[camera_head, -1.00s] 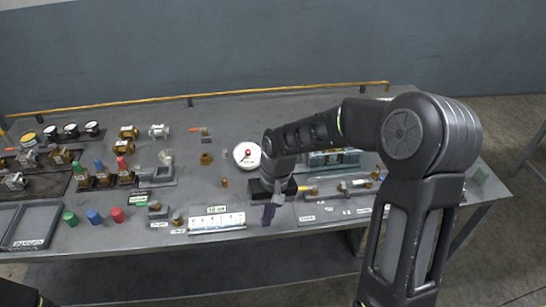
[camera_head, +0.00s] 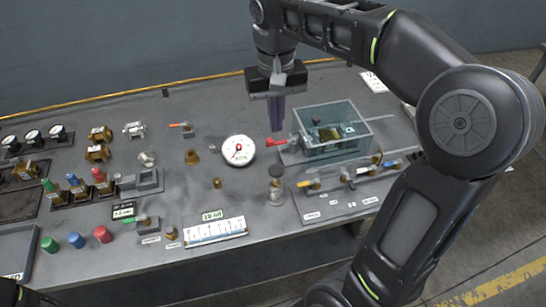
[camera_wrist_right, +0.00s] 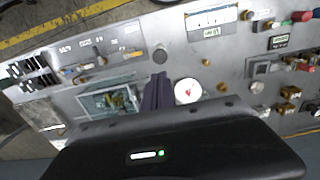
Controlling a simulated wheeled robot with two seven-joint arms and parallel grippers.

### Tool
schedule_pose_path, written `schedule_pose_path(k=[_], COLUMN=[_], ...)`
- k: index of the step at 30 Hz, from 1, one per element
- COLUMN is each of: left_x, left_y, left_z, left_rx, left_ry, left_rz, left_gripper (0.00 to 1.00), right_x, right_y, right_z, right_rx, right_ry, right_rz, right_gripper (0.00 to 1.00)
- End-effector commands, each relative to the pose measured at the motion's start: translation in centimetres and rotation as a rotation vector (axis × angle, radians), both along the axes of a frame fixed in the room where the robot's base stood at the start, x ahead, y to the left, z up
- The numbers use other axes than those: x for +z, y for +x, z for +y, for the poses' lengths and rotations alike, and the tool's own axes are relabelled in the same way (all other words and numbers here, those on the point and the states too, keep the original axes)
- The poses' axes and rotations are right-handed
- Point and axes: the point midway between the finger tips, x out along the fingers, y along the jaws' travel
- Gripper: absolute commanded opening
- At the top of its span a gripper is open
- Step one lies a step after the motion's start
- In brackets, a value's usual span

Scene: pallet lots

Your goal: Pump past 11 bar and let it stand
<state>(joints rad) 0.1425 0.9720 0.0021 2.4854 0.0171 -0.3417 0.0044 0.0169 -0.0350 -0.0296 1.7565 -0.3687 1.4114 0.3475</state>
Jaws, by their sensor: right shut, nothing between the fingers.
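A round white pressure gauge (camera_head: 238,150) with a red needle lies face up at the middle of the table. Its reading is too small to tell. It also shows in the right wrist view (camera_wrist_right: 187,91). A post with a dark round knob (camera_head: 276,173) stands upright nearer the front edge, perhaps the pump. My right gripper (camera_head: 277,126) is shut and empty, fingers pointing down, above the table right of the gauge and apart from the knob. Its purple-grey fingers show in the right wrist view (camera_wrist_right: 157,93). My left gripper is out of view.
A clear-walled box (camera_head: 331,130) with a red handle stands right of the gauge. Several small valves (camera_head: 347,177) sit in front of it. A white scale plate (camera_head: 215,230) lies at the front edge. Brass fittings and coloured caps (camera_head: 76,240) fill the left side.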

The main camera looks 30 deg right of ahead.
Motion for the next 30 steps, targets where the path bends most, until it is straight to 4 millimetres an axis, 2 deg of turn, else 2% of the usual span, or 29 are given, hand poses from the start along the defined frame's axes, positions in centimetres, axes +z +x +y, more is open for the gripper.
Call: schedule_pose_path(k=[8, 14, 18, 20, 25, 30], left_x=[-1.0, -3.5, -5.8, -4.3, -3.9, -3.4], left_y=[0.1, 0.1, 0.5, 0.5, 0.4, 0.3], left_z=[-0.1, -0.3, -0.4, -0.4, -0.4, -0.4], left_rx=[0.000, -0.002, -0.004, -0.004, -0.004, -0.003], left_ry=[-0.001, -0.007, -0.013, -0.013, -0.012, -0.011], left_rz=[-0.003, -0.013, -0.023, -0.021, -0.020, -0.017], left_gripper=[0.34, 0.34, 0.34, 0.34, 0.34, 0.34], right_x=[-1.1, -3.8, -6.4, -6.6, -10.1, -12.6], right_y=[0.0, 0.0, 0.0, -0.1, -0.1, 0.0], right_z=[0.0, 0.0, 0.0, -0.1, -0.1, -0.1], right_rx=[0.001, 0.001, 0.001, 0.001, 0.001, 0.001], right_ry=[0.000, 0.000, 0.000, 0.000, 0.001, 0.001], right_rz=[0.001, 0.001, 0.001, 0.006, 0.006, 0.004], right_gripper=[0.00, 0.00, 0.00, 0.00, 0.00, 0.00])
